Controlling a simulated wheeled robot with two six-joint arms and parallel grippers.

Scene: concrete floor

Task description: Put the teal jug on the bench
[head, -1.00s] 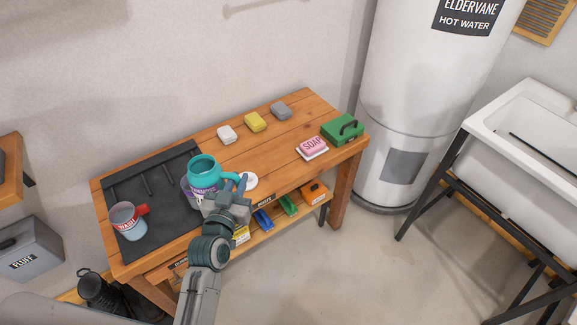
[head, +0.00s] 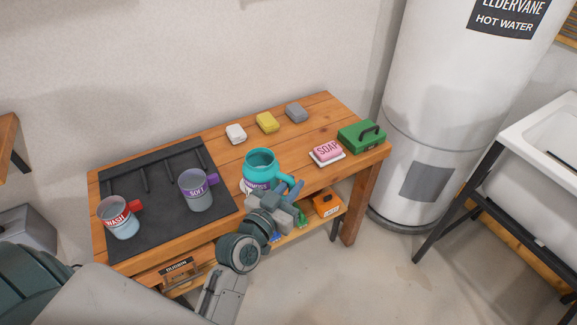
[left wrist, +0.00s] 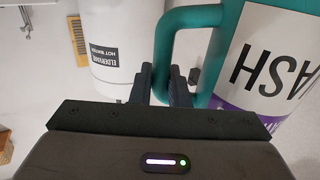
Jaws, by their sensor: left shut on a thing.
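The teal jug (head: 262,160) is upright over the wooden bench (head: 208,150), just right of the black mat. It has a white and purple label, and its side fills the right of the left wrist view (left wrist: 232,60). My left gripper (head: 285,193) is shut on the jug's handle, on the front right side of the jug. In the left wrist view the fingers (left wrist: 172,85) meet the teal handle. The gripper hides part of the jug's base, so I cannot tell whether it touches the bench top. My right gripper is not in view.
The black mat (head: 160,221) holds a WASH mug (head: 121,222) and a purple-handled mug (head: 196,193). Soap bars (head: 267,122) line the back. A pink SOAP block (head: 327,151) and green box (head: 361,137) stand right. Bare wood lies between. The water heater (head: 425,110) stands beyond.

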